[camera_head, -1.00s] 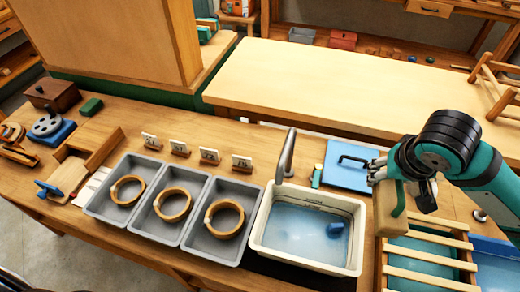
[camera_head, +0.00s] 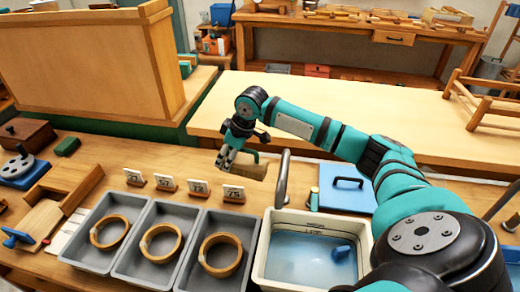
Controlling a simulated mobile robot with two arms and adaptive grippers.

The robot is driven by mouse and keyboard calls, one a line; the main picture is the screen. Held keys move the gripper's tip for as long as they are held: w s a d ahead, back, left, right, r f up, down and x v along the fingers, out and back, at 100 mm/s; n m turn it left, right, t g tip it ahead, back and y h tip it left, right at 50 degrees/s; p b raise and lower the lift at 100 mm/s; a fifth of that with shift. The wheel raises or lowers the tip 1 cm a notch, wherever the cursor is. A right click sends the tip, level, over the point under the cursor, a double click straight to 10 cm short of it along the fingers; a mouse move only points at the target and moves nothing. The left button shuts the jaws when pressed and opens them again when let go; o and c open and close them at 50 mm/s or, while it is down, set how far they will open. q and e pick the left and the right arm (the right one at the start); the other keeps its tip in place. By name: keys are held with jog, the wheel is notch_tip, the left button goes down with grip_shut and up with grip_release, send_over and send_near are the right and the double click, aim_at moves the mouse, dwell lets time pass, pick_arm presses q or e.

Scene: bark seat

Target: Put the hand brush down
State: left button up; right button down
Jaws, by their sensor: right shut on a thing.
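The hand brush (camera_head: 245,170) is a tan block with a green edge. It is at the back of the workbench, behind the number cards and left of the tap. My right gripper (camera_head: 226,160) is shut on its left end, with the fingers pointing down. I cannot tell whether the brush touches the bench top or hangs just above it. My left gripper is not in view.
Several number cards (camera_head: 233,193) stand behind grey trays (camera_head: 190,272) holding wooden rings (camera_head: 219,254). A water basin (camera_head: 315,213), tap (camera_head: 282,180) and blue lid (camera_head: 346,193) are to the right. A pale table (camera_head: 370,108) lies behind.

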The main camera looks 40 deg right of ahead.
jog(key=shift+n+g+y, duration=0.3)
jog(key=shift+n+y, duration=0.1)
jog(key=shift+n, duration=0.5)
jog(key=w+d+f, duration=0.1)
jog(key=d+f, duration=0.2)
jog(key=d, duration=0.1)
jog(key=w+d+f+b, duration=0.1)
jog(key=d+f, duration=0.3)
jog(key=w+d+f, duration=0.1)
jog(key=d+f, duration=0.2)
jog(key=d, duration=0.1)
jog(key=shift+f, duration=2.45)
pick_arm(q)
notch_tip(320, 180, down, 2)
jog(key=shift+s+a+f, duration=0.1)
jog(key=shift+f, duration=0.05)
pick_arm(e)
jog(key=shift+f+b, duration=0.15)
jog(key=shift+b, duration=0.15)
jog(key=c, duration=0.6)
grip_release()
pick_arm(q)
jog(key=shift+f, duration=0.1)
